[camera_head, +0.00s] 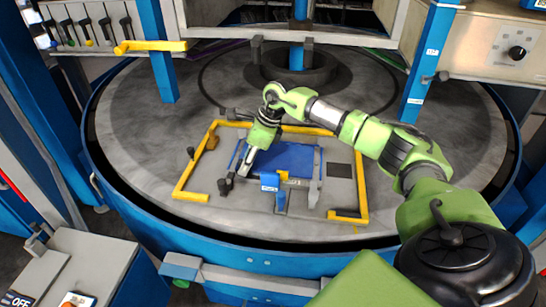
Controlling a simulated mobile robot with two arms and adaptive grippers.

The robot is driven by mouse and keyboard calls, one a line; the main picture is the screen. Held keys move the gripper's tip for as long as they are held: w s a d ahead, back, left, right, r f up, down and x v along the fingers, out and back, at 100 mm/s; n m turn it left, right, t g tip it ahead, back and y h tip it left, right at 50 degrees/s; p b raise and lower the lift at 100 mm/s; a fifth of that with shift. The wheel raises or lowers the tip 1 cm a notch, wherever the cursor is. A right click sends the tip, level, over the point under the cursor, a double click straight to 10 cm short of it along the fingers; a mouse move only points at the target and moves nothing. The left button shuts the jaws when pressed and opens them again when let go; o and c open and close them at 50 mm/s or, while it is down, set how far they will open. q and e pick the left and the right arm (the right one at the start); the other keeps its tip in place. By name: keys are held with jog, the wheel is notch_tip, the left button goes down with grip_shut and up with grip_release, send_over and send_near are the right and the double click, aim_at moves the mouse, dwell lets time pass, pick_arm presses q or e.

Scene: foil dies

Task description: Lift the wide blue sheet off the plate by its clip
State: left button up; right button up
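The wide blue sheet (292,155) lies flat on the grey plate (340,192) inside a yellow frame. My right gripper (244,164) points down at the left edge of the sheet and hides part of that edge. I cannot tell whether its fingers are open or shut, or whether they touch the sheet. A small blue block with a pale label (270,182) is at the sheet's front edge, beside a yellow piece; I cannot tell whether it is the clip. A dark fitting (225,186) is just left of the gripper's tips. My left gripper is not in view.
The yellow frame (363,190) borders the plate on the round grey table (440,130). Blue posts (420,65) rise at the table's back right and back left. A dark central hub (290,72) stands behind the plate. Bare table lies to the plate's left.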

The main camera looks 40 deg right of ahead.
jog(key=shift+s, duration=0.1)
grip_shut()
jog(key=shift+r, duration=0.2)
